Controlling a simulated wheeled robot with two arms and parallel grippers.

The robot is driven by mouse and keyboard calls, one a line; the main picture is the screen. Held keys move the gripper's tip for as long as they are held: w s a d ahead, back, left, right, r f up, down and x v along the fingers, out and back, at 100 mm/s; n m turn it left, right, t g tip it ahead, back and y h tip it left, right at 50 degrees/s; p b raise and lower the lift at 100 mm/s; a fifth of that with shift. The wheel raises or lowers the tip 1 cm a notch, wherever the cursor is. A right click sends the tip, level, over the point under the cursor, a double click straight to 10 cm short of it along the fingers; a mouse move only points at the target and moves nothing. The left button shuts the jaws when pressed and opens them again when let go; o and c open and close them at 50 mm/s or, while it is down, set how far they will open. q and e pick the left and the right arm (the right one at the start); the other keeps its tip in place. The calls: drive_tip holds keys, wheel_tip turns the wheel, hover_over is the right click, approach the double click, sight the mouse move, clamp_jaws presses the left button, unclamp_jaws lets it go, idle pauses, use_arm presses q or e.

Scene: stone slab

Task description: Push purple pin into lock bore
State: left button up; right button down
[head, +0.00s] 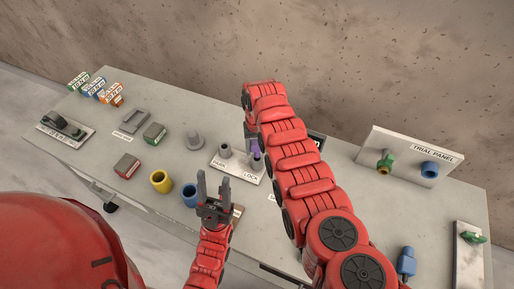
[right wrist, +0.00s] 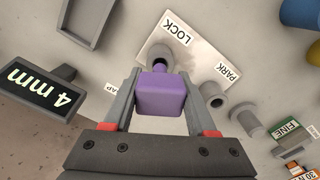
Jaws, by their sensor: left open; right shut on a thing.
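The purple pin (right wrist: 160,94) is held between the fingers of my right gripper (right wrist: 161,76) in the right wrist view. It shows small in the head view (head: 256,153), partly hidden by my right arm. Its far end points at the grey LOCK bore (right wrist: 158,54), whose dark opening shows just beyond the pin. I cannot tell whether the tip has entered. The light plate (right wrist: 200,58) also carries the grey PARK post (right wrist: 212,95) beside the bore. My left gripper (head: 212,177) is open and empty, in front of the plate.
Yellow (head: 160,181) and blue (head: 189,194) cups stand left of my left gripper. A grey peg (head: 195,141) stands behind them. A dark "4 mm" display (right wrist: 42,88) is near my right gripper. The trial panel (head: 400,151) stands at the right.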

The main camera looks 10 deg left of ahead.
sight(257, 157)
drive_tip(key=shift+f+b, duration=1.45)
drive_tip(key=shift+f, duration=0.05)
idle(0.3)
drive_tip(key=shift+c, duration=0.6)
unclamp_jaws()
drive_tip(key=shift+r, duration=0.15)
wheel_tip(257, 157, up, 8)
drive_tip(key=b, duration=0.3)
drive_tip(key=shift+w+f, duration=0.1)
drive_tip(key=shift+f, duration=0.1)
wheel_tip(257, 157, up, 8)
drive_tip(key=p, duration=0.4)
drive_tip(key=shift+a+f, duration=0.1)
drive_tip(key=shift+f, duration=0.1)
drive_tip(key=shift+r+b, duration=0.3)
drive_tip(key=shift+r, duration=0.65)
